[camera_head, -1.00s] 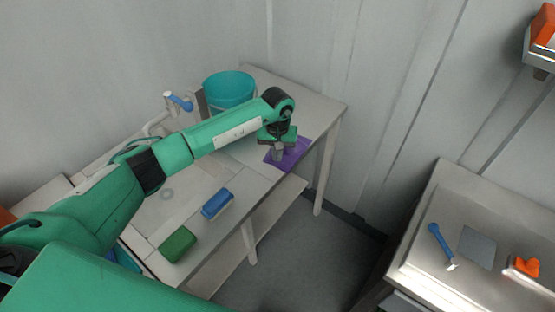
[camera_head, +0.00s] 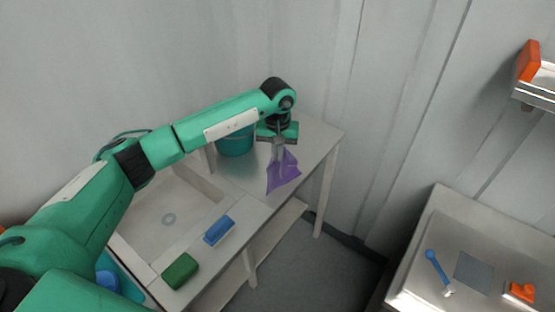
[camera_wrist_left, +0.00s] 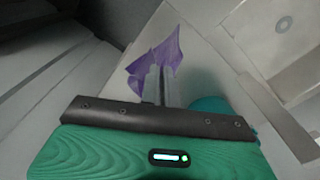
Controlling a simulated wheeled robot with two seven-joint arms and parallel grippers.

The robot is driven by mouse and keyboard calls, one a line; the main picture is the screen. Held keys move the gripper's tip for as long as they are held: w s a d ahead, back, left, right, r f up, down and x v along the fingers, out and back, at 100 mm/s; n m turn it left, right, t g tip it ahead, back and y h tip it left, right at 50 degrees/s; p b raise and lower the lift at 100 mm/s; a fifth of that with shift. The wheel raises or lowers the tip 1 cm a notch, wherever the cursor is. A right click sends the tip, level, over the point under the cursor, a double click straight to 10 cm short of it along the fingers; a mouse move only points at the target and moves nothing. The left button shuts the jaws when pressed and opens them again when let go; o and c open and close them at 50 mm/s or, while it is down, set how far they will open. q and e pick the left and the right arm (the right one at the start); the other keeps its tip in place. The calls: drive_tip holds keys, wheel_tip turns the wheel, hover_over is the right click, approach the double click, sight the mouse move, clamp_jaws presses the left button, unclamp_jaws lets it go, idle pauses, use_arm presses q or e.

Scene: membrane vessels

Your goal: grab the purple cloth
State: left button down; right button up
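The purple cloth (camera_head: 284,173) hangs in folds from my left gripper (camera_head: 279,149), above the right part of the light table. In the left wrist view, the cloth (camera_wrist_left: 158,55) spreads out around the tips of the left gripper (camera_wrist_left: 159,72), whose fingers are close together on it. The part of the cloth between the fingers is hidden. My right gripper is not in view.
A teal bucket (camera_head: 235,141) stands behind my left arm on the table (camera_head: 315,143). A blue brush or sponge (camera_head: 219,230) and a green sponge (camera_head: 180,271) lie along the front edge by the sink (camera_head: 150,225). A steel table (camera_head: 443,215) stands at right.

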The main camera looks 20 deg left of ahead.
use_arm(q)
wheel_tip(320, 180, up, 14)
drive_tip(key=p, duration=0.2)
drive_tip(key=shift+r, duration=0.25)
